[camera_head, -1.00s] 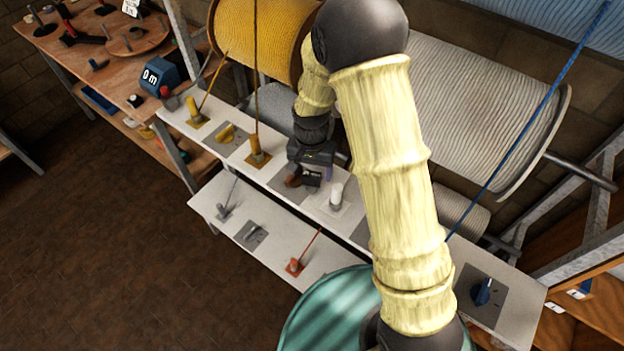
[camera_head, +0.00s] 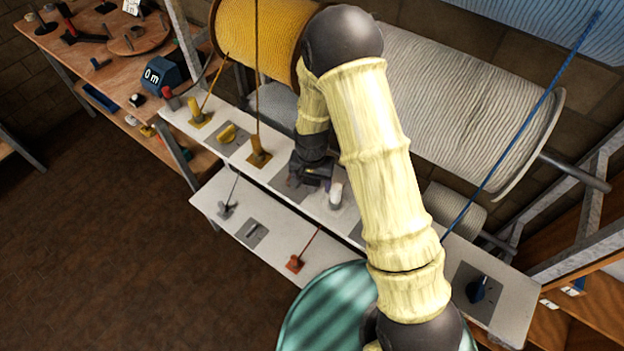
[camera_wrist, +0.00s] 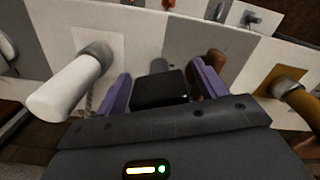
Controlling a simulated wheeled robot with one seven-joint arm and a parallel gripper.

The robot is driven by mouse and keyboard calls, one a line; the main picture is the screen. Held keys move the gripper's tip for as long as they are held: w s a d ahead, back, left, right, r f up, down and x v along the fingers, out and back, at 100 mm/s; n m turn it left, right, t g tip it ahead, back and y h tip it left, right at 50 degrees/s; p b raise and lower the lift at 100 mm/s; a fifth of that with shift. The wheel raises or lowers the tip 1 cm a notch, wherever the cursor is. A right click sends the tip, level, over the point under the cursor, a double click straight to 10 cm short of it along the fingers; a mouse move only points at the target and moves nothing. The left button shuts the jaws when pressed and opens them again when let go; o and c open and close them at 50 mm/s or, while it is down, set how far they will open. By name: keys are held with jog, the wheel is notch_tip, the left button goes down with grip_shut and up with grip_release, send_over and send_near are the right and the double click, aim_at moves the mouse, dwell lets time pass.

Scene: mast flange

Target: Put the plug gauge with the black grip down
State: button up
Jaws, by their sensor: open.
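My gripper (camera_head: 314,172) is low over the long white shelf in the head view, just left of a white peg. In the wrist view my gripper (camera_wrist: 161,76) has its two purple fingers apart. A black block (camera_wrist: 160,90) with a grey part beyond it lies between the fingers. It looks like the plug gauge's black grip, with a gap showing at either side. I cannot tell whether its lower end rests on the shelf. In the head view the gauge is hidden by my gripper.
The white peg (camera_wrist: 68,88) stands close left of my fingers; it also shows in the head view (camera_head: 336,194). A brown peg (camera_wrist: 215,59) is just beyond the right finger. A yellow fitting (camera_head: 259,153) is left along the shelf (camera_head: 238,158).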

jog(key=c, duration=1.3)
jog(key=shift+r, duration=0.2)
notch_tip(320, 180, up, 10)
jog(key=b, duration=0.2)
jog(key=shift+f+b, duration=0.15)
jog(key=shift+b, duration=0.2)
